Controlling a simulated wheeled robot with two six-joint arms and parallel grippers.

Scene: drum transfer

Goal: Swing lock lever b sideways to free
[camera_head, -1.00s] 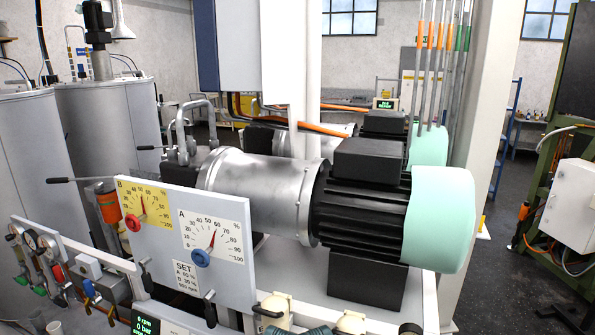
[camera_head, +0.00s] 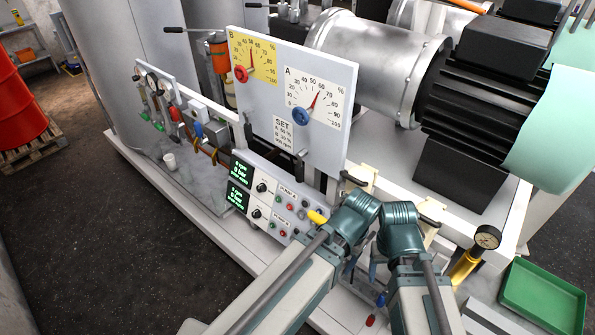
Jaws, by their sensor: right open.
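The white panel (camera_head: 335,75) carries a yellow dial B (camera_head: 252,58) with a red knob (camera_head: 241,74) and a white dial A (camera_head: 318,98) with a blue knob (camera_head: 301,116). A small dark lever (camera_head: 248,131) stands below dial B, probably lock lever b; its exact setting is too small to tell. A similar lever (camera_head: 301,165) stands below dial A. My right gripper (camera_head: 362,268) is open at the lower middle, to the right of and below the panel, apart from both levers. My left arm's wrist (camera_head: 352,222) is beside it; its fingers are not clear.
A console (camera_head: 268,197) with green displays and buttons is under the panel. Gauges and valves (camera_head: 165,95) line the left. A motor and metal drum (camera_head: 370,60) are behind. The floor at lower left is clear.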

